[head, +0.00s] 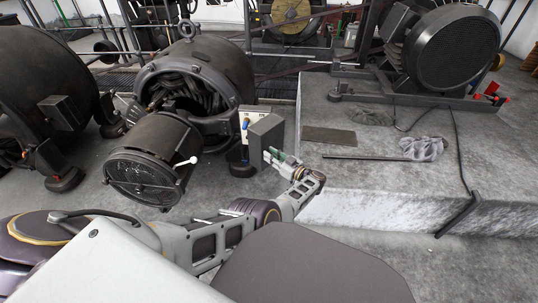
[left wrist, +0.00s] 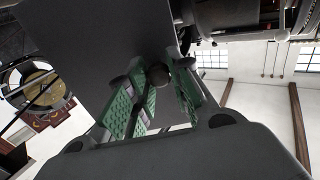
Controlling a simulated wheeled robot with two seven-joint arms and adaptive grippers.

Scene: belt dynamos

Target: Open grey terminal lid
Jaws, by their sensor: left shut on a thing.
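The grey terminal lid (head: 266,137) stands swung out to the right of a pale terminal box (head: 244,119) on the side of the big open dynamo. Blue and yellow parts of the box show beside the lid. My left gripper (head: 279,160) is at the lid's lower right edge. In the left wrist view the lid is a broad dark grey panel (left wrist: 100,45), and the green finger pads of my left gripper (left wrist: 157,92) are closed around a small dark round knob (left wrist: 159,75) on it. My right gripper is not in view.
A dark cylindrical part with a mesh end (head: 152,165) stands left of the box, with a white handle near it. A concrete plinth (head: 400,205) on the right bears a large motor (head: 450,48), a grey rag (head: 424,148) and a cable. Bare floor lies between.

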